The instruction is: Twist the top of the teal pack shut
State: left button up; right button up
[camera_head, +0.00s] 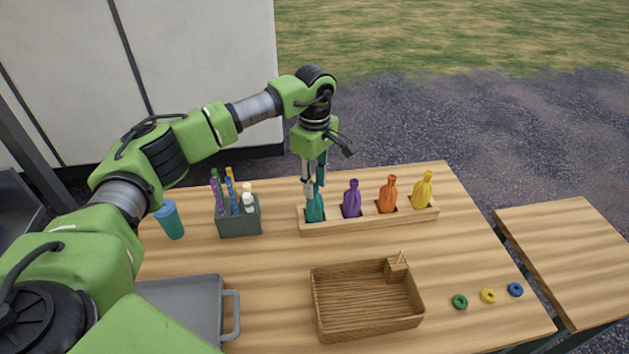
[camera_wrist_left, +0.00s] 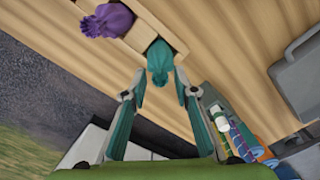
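The teal pack (camera_head: 315,212) stands in the leftmost slot of a wooden rack (camera_head: 370,219). My left gripper (camera_head: 314,184) points down over it, with its fingers at the pack's upper part. In the left wrist view the teal pack (camera_wrist_left: 159,62) shows between and just beyond the tips of the spread left gripper (camera_wrist_left: 160,78). The gripper is open, with a finger on either side. I cannot tell whether either finger touches the pack. The fingers hide much of its top in the head view. My right gripper is not in view.
Purple (camera_head: 352,200), orange (camera_head: 388,195) and yellow (camera_head: 423,190) packs fill the other slots. A grey holder with sticks (camera_head: 240,223) and a blue cup (camera_head: 171,221) stand left. A wooden basket (camera_head: 366,328), grey tray (camera_head: 232,315) and small rings (camera_head: 488,296) lie nearer.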

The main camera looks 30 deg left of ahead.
pick_arm(q)
jog(key=c, duration=0.4)
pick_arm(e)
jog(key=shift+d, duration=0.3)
pick_arm(q)
jog(key=m+b, duration=0.1)
jog(key=m, duration=0.1)
jog(key=shift+f+m, duration=0.1)
jog(key=shift+m, duration=0.2)
jog(key=m+b, duration=0.1)
jog(key=m, duration=0.3)
jog(key=m+b, duration=0.1)
jog(key=m, duration=0.4)
jog(key=shift+m+b, duration=0.35)
jog(key=shift+m, duration=0.05)
jog(key=m, duration=0.4)
jog(key=shift+m, duration=0.3)
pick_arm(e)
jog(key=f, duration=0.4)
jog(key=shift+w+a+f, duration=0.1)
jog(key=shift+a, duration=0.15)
pick_arm(q)
jog(key=o, duration=0.7)
